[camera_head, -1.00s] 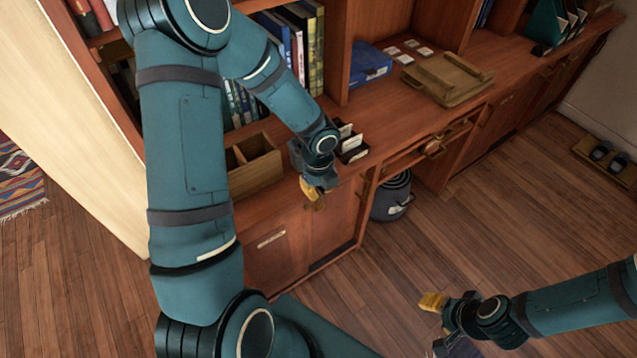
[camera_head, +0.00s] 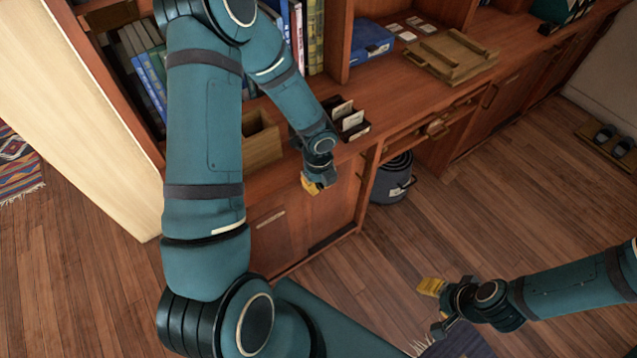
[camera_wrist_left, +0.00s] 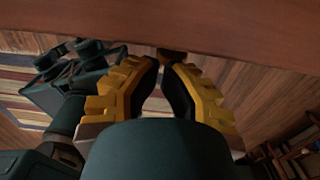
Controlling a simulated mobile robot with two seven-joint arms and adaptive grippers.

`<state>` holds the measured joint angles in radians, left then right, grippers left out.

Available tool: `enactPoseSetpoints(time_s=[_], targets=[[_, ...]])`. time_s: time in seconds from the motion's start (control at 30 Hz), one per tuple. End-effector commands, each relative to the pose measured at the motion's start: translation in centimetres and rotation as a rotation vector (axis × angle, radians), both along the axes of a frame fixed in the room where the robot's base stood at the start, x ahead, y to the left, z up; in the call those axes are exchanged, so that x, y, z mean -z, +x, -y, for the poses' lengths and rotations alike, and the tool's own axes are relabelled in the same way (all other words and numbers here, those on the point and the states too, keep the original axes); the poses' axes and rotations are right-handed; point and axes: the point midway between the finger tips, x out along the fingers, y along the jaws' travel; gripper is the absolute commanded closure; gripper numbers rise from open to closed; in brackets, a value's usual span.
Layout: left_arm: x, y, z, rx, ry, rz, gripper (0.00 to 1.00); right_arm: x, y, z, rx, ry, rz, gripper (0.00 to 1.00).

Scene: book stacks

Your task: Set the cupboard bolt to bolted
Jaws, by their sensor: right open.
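The wooden cupboard (camera_head: 283,240) stands below the desktop, with a pale handle or label strip (camera_head: 270,218) on its front. My left gripper (camera_head: 314,186), with yellow fingers, is in front of the cupboard's upper part, just below the desktop edge. In the left wrist view its fingertips (camera_wrist_left: 166,66) are close together, with a narrow gap between them. A small dark knob-like piece (camera_wrist_left: 172,53) shows at the tips against the wood; I cannot tell if they touch it. The bolt's setting cannot be made out. My right gripper (camera_head: 432,309) is open and empty above the floor.
The desktop (camera_head: 405,92) carries a card holder (camera_head: 350,122), a wooden tray (camera_head: 450,57) and a blue box (camera_head: 371,43). A dark bin (camera_head: 392,182) stands beside the cupboard.

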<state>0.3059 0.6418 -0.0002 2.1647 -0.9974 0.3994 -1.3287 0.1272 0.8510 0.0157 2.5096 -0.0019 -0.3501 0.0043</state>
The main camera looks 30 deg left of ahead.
Motion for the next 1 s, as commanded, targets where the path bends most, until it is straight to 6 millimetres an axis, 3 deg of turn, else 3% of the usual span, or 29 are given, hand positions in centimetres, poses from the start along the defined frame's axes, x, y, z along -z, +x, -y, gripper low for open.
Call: enactPoseSetpoints(time_s=[0.23,0.37,0.77,1.0], targets=[[2.9,-0.1,0.0,-0.001,0.000,-0.002,1.00,2.2,0.3,0.0,0.002,-0.001,0.008,0.49],[3.6,0.0,0.0,-0.001,-0.001,-0.001,1.00,2.6,0.5,0.1,0.002,-0.003,0.012,0.49],[3.2,-0.1,0.1,-0.001,0.001,-0.004,1.00,2.2,0.5,0.1,0.002,-0.003,0.011,0.49],[0.4,0.5,1.4,0.002,0.000,0.000,1.00,0.1,0.1,0.0,0.001,0.000,0.003,0.49]])
